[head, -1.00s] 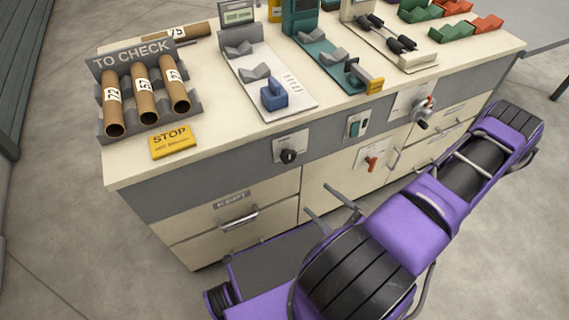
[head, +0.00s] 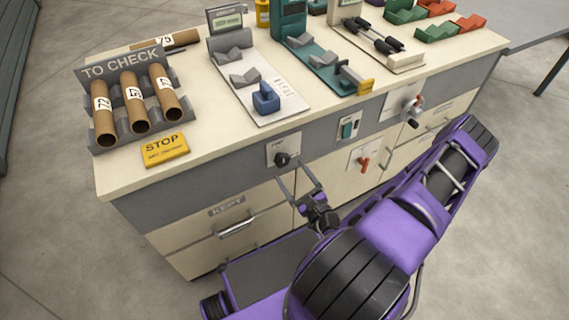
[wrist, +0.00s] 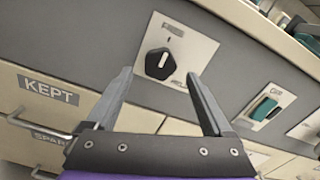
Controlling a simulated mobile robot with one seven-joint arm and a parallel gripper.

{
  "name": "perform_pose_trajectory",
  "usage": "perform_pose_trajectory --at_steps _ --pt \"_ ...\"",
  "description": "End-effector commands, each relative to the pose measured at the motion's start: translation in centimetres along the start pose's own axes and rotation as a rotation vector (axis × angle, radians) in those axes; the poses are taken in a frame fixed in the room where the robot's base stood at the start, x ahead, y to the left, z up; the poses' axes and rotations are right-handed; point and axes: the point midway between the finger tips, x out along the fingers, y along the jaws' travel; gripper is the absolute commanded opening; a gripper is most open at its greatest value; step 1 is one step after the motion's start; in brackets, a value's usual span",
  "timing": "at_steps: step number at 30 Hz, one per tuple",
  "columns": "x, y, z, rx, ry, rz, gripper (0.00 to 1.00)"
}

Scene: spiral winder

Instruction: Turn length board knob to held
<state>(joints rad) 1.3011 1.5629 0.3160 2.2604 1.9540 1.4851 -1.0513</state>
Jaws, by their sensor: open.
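The black round knob (head: 283,159) sits on a pale square plate on the grey front band of the bench, below the white board with the blue block. In the wrist view the knob (wrist: 159,64) has a white mark on its face, and small lettering on its plate is too blurred to read. My gripper (head: 294,169) is open and empty in front of the cabinet, just below the knob. In the wrist view my gripper's fingers (wrist: 159,74) stand on either side of the knob, apparently short of it.
A teal switch (head: 348,129), a red handle (head: 363,161) and a crank (head: 411,110) lie to the right along the front. Drawer handles (head: 234,229) stick out below left.

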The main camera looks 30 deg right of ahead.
Motion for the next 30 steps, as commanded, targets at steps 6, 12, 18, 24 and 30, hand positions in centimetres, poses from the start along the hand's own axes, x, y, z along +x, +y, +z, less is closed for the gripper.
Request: perform_pose_trajectory --at_steps 6,12,18,24,30 --pt "3.4 0.1 -0.1 0.0 0.0 0.001 0.86" --pt "4.6 0.0 -0.1 0.001 0.001 0.001 0.86" --pt "4.7 0.0 0.0 0.001 0.001 0.001 0.86" --pt "4.7 0.0 0.0 0.001 0.001 0.001 0.61" --pt "4.7 0.0 0.0 0.001 0.001 0.001 0.25"
